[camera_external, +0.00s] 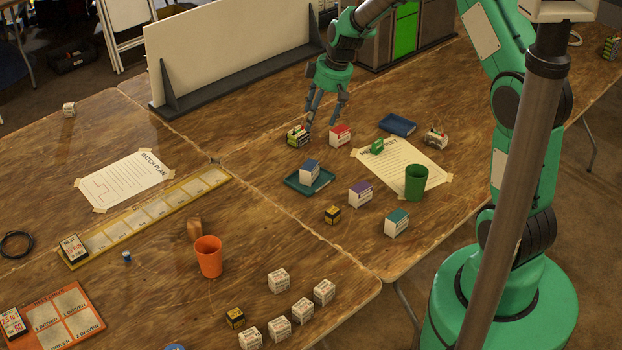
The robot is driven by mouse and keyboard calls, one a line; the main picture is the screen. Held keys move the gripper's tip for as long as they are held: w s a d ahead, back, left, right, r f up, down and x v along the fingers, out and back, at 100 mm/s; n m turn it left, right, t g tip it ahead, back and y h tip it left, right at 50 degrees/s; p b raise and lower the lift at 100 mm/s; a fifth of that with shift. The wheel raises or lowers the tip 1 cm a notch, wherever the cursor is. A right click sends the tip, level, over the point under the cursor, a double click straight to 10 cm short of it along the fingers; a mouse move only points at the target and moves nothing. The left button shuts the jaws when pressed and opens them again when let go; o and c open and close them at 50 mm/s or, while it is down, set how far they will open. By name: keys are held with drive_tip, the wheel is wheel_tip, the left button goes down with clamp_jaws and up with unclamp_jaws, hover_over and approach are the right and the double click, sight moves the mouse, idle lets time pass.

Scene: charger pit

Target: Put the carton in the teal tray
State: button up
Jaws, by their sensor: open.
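The teal tray (291,183) lies on the table in the middle of the view. A white carton with a blue top (310,172) stands in it, apart from my gripper. Other small white cartons stand nearby: one with a red top (340,136), one with a purple top (360,195) and one with a teal top (396,223). My gripper (320,123) is open and points down, behind the teal tray. Its fingers are just above or behind the gap between the red-topped carton and a yellow-green block (298,136). I cannot tell whether they touch either.
A blue tray (397,125) and a paper sheet (420,158) with a green cup (415,184) lie to the right. A small black-and-yellow cube (332,214) is in front of the teal tray. An orange cup (209,256) stands front left. A white panel (235,52) stands behind.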

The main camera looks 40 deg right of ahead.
drive_tip(key=s+a+r+m+t, duration=0.1)
drive_tip(key=s+a+r, duration=0.4)
drive_tip(key=s+r, duration=0.45)
drive_tip(key=s+a+r, duration=0.5)
drive_tip(key=s+r, duration=0.2)
drive_tip(key=r, duration=0.5)
drive_tip(key=s+a+r+m, duration=0.1)
drive_tip(key=s+a+r, duration=0.1)
drive_tip(key=s, duration=1)
drive_tip(key=s+a+r+m+t+h, duration=0.1)
drive_tip(key=s+a+r, duration=0.1)
drive_tip(key=s, duration=1)
drive_tip(key=shift+s+r+m, duration=0.15)
drive_tip(key=shift+r+m, duration=0.25)
drive_tip(key=shift+r, duration=0.15)
drive_tip(key=shift+a, duration=0.1)
